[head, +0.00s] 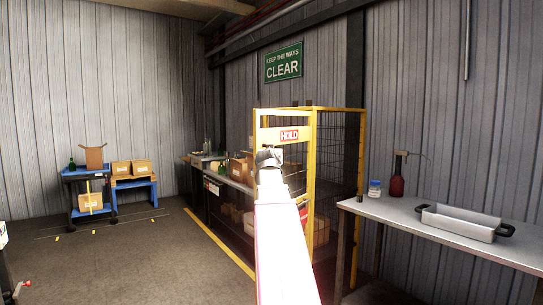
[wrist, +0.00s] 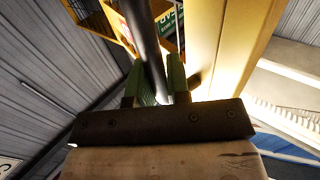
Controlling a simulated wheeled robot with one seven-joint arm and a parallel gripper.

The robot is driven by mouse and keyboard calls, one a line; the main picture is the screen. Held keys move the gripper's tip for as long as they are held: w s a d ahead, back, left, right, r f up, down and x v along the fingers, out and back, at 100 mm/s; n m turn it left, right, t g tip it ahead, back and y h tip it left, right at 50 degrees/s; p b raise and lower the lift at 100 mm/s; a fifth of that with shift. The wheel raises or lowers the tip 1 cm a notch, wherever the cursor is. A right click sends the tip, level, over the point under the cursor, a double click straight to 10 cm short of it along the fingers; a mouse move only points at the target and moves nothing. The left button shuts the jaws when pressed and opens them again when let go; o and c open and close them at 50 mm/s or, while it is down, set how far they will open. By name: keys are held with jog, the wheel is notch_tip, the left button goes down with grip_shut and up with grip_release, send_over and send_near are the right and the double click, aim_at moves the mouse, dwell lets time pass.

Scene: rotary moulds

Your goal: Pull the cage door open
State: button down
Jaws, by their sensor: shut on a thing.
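The cage (head: 361,150) has yellow posts and dark mesh. Its yellow-framed door (head: 313,175) carries a red and white HOLD sign (head: 289,135); how far the door stands open is hard to tell. My gripper (head: 268,155) is at the door's left side, below the sign's level, and my arm hides the door's lower left part. In the wrist view my gripper (wrist: 163,80) has its green fingers shut on a dark round bar, the door handle (wrist: 143,28). A yellow frame member (wrist: 225,50) runs close to the right of the handle.
A steel table (head: 440,228) with a metal tray (head: 460,222), a red-brown bottle (head: 397,180) and a jar stands right of the cage. A bench with boxes (head: 228,182) runs behind the cage's left side. Open floor (head: 150,265) lies to the left.

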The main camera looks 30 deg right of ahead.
jog(key=c, duration=1.1)
grip_release()
jog(key=shift+s+a, duration=0.15)
jog(key=v, duration=1)
jog(key=shift+s, duration=0.2)
jog(key=shift+a+f, duration=0.1)
